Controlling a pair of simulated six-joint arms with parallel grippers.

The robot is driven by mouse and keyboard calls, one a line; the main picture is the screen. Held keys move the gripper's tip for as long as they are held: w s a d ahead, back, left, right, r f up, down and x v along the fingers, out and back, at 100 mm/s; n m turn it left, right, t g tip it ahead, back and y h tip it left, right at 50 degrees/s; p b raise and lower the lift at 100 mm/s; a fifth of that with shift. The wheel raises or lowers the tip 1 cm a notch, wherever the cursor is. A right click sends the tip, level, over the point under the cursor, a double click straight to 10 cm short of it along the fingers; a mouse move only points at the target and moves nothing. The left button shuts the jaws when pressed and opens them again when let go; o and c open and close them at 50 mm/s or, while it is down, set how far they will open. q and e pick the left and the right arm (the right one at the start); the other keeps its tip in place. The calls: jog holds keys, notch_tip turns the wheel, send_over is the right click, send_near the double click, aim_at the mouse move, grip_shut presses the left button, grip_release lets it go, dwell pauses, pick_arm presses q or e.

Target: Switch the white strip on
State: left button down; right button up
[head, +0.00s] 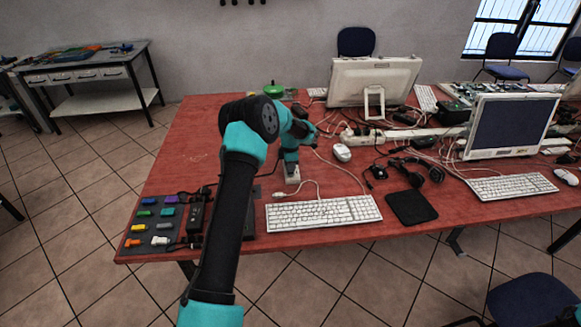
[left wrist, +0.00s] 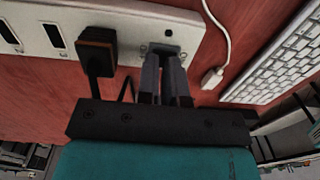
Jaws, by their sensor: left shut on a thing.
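The white strip (left wrist: 120,25) lies on the red table and crosses the top left of the left wrist view. A black plug (left wrist: 97,55) sits in one of its sockets. My left gripper (left wrist: 164,56) points down at the end part of the strip, with its fingers close together on a dark switch there; the fingers mostly hide the switch and its position. In the head view my left gripper (head: 291,164) is over a small visible white end of the strip (head: 292,179); my arm hides much of the rest. My right gripper is out of view.
A white keyboard (head: 322,213) lies close to the strip, with a white cable connector (left wrist: 212,78) between them. A dark panel with coloured pieces (head: 150,225) is at the left table edge. Tangled cables, a mouse (head: 342,152) and headphones (head: 428,168) lie to the right.

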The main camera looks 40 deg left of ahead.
pick_arm(q)
notch_tip(320, 180, up, 14)
jog(key=shift+w+a, duration=0.15)
dwell(0.5)
jog(key=shift+w+a+g+h, duration=0.4)
jog(key=shift+g+h, duration=0.1)
jog(key=shift+g, duration=0.1)
dwell(0.5)
jog(key=f, duration=0.4)
jog(key=s+d+f, duration=0.1)
jog(key=f, duration=0.8)
jog(key=shift+s+d+f, duration=0.3)
jog(key=shift+f, duration=0.1)
